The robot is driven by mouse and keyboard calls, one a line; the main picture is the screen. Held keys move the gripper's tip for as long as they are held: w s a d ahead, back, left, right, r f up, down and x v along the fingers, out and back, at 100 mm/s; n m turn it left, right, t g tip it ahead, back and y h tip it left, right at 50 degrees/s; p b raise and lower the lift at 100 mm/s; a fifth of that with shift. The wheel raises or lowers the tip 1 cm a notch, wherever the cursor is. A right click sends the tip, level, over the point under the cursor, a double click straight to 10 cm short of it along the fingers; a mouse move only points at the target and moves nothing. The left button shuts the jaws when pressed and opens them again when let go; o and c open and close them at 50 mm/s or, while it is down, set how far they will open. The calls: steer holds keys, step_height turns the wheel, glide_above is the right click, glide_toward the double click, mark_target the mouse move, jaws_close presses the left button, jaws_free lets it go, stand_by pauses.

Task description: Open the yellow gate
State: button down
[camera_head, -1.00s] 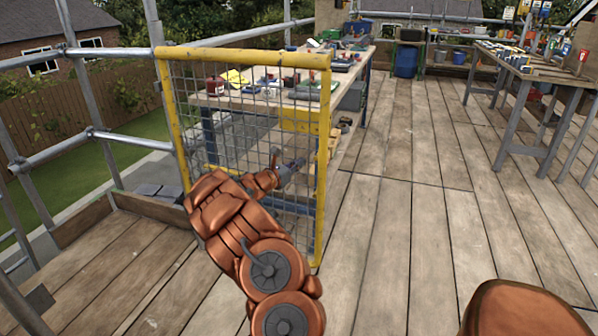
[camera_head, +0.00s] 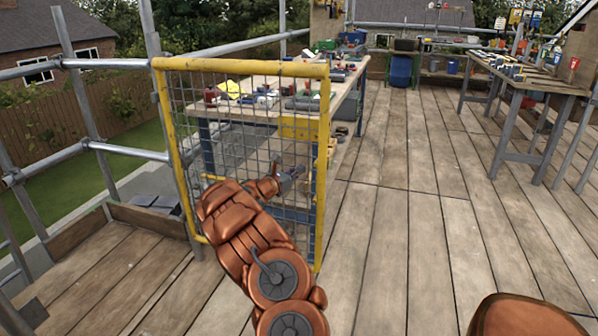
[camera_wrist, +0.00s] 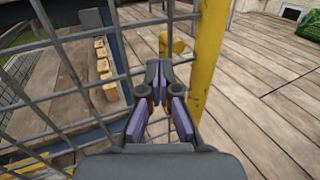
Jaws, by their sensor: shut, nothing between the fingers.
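The yellow gate (camera_head: 240,67) has a yellow tube frame filled with grey wire mesh. It stands upright at the centre left in the head view. Its right post (camera_wrist: 207,55) runs down the middle of the wrist view. A short yellow piece (camera_wrist: 168,45) shows left of that post, just beyond my fingertips. My gripper (camera_head: 292,172) is in front of the mesh, near the right post. In the wrist view my gripper (camera_wrist: 160,68) is shut and empty, its tips close to the mesh and post. Whether it touches them I cannot tell.
A workbench (camera_head: 345,92) with tools stands behind the gate. A second table (camera_head: 540,80) stands at the back right, with a blue barrel (camera_head: 401,70) at the back. Scaffold rails (camera_head: 105,64) run along the left. The plank floor (camera_head: 420,220) to the right is clear.

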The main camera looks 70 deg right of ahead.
steer(key=a, duration=1.4)
steer(key=shift+r, duration=0.15)
steer(key=s+a+r+m+g+y+p, duration=0.1)
steer(key=s+a+r+m+y+p, duration=0.1)
steer(key=a+r+m+p, duration=0.5)
steer(key=s+a+r+m+g+y+p, duration=0.1)
steer(key=s+a+r+m+y+p, duration=0.2)
steer(key=a+r, duration=0.8)
steer(key=s+a+r+m+t+y+p, duration=0.1)
steer(key=a+r+t+y+p, duration=0.1)
steer(key=a, duration=1.2)
steer(key=s+a+r+m+t+y+p, duration=0.1)
steer(key=a+r+y+p, duration=0.3)
steer(key=a+p, duration=0.4)
steer(key=s+a+r+m+t+y+p, duration=0.1)
steer(key=s+a+r+t+y+p, duration=0.1)
steer(key=a, duration=1.8)
steer(key=r+t+y+p, duration=0.1)
steer(key=t+y+p, duration=0.1)
steer(key=y+p, duration=0.1)
steer(key=shift+a+r+m+y+p, duration=0.3)
steer(key=shift+a+p, duration=0.05)
steer(key=shift+p, duration=0.1)
